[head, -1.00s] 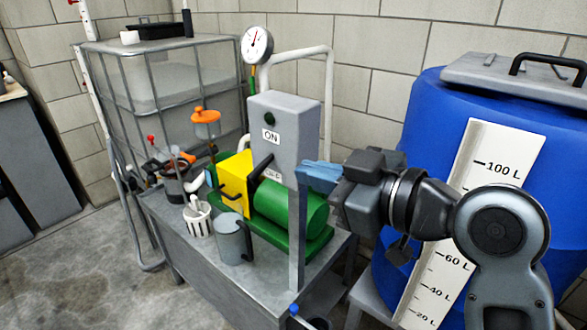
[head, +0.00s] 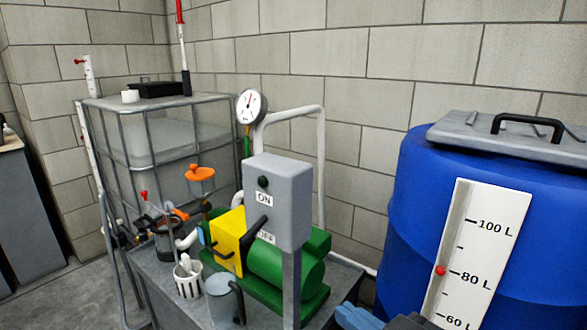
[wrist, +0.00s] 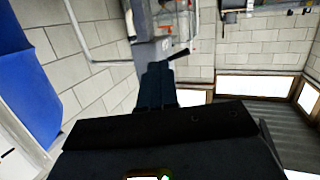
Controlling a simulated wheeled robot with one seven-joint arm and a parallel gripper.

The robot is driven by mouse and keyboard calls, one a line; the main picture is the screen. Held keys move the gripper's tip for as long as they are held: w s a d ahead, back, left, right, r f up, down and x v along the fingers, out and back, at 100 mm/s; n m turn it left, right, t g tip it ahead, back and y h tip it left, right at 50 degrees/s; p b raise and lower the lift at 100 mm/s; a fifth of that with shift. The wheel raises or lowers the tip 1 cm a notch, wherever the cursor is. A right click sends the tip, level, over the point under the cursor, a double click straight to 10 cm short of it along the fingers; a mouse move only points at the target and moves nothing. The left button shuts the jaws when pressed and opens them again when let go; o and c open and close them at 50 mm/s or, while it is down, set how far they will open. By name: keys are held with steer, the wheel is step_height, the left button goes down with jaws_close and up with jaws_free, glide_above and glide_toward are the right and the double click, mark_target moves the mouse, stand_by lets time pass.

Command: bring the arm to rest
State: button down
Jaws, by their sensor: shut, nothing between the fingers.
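My gripper (head: 355,316) shows at the bottom edge of the head view, right of the bench, with only its blue fingers and part of its dark body in sight. In the wrist view my gripper (wrist: 157,85) has its dark blue fingers together, with nothing held. It is apart from the grey switch box (head: 280,200) and the blue barrel (head: 405,220). Most of my arm is below the head view.
The bench (head: 150,270) carries a green pump (head: 285,268), a yellow block (head: 228,235), a white slotted cup (head: 188,282) and a grey mug (head: 222,300). A caged tank (head: 160,140) stands behind at left. A gauge (head: 250,106) rises on a pipe.

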steer(key=s+d+f+m+t+h, duration=0.1)
steer(key=s+d+f+m+h, duration=0.3)
steer(key=s, duration=0.4)
steer(key=s+d+f+m+h, duration=0.2)
steer(key=s+d+f, duration=0.3)
steer(key=s, duration=0.2)
steer(key=s+d+r+h+p, duration=0.1)
steer(key=s+d+r, duration=0.1)
steer(key=s, duration=0.7)
steer(key=s+d+r+m+h, duration=0.1)
steer(key=s+d+r, duration=0.1)
steer(key=s, duration=0.7)
steer(key=shift+s+t+h+p, duration=0.15)
steer(key=shift+t+h+p, duration=0.15)
steer(key=shift+p, duration=0.1)
steer(key=shift+d, duration=0.15)
